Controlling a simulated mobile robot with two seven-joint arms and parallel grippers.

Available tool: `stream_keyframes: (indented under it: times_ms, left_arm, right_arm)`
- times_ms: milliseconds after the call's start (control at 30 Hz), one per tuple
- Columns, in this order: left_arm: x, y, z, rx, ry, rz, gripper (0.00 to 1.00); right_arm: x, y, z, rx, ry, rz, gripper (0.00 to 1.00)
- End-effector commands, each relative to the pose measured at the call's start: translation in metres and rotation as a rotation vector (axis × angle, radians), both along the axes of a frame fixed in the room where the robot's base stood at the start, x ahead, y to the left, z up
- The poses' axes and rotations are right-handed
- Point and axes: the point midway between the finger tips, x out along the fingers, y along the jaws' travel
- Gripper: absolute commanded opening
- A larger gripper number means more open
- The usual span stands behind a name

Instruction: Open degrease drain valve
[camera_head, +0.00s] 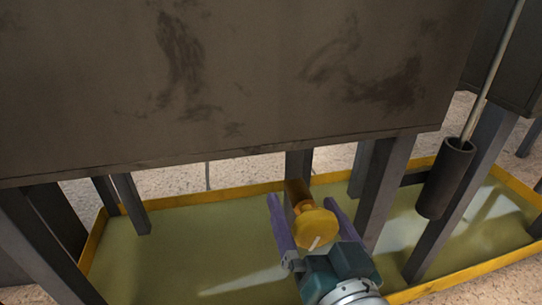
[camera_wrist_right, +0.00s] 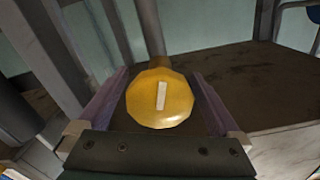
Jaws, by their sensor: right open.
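The drain valve is a yellow faceted knob (camera_head: 316,228) with a pale bar mark on its face. It sits on a short brownish-yellow pipe (camera_head: 297,191) below the dark tank. My right gripper (camera_head: 303,205) is open, with its purple fingers on either side of the knob. In the right wrist view the knob (camera_wrist_right: 160,98) is centred between the two fingers (camera_wrist_right: 160,90), with a gap visible on each side. The mark runs nearly upright in that view and slanted in the head view. My left gripper is not in view.
A large dark stained tank (camera_head: 230,80) stands on grey legs (camera_head: 383,185) above a yellow-rimmed tray (camera_head: 465,270) of greenish liquid. A dark cylinder on a rod (camera_head: 445,180) hangs at the right. Legs stand close to the right of my gripper.

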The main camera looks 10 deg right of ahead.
Motion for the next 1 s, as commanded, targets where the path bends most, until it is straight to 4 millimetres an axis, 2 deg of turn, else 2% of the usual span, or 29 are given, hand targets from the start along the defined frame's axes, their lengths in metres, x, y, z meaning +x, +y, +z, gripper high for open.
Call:
stream_keyframes:
  times_ms: [133,233,500,700,1000]
  left_arm:
    - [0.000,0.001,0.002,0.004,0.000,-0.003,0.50]
    - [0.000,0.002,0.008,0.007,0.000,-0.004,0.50]
    - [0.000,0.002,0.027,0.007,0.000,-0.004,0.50]
    - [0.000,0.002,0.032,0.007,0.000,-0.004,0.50]
    - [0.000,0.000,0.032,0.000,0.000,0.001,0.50]
  right_arm:
    - [-0.003,0.000,0.000,0.000,0.002,0.000,1.00]
    - [-0.013,-0.001,0.001,0.000,0.004,0.000,1.00]
    - [-0.068,-0.002,0.002,-0.001,0.006,0.002,1.00]
    - [-0.094,-0.003,0.001,0.000,0.002,0.001,1.00]
    - [-0.100,-0.003,0.000,0.000,0.000,0.000,1.00]
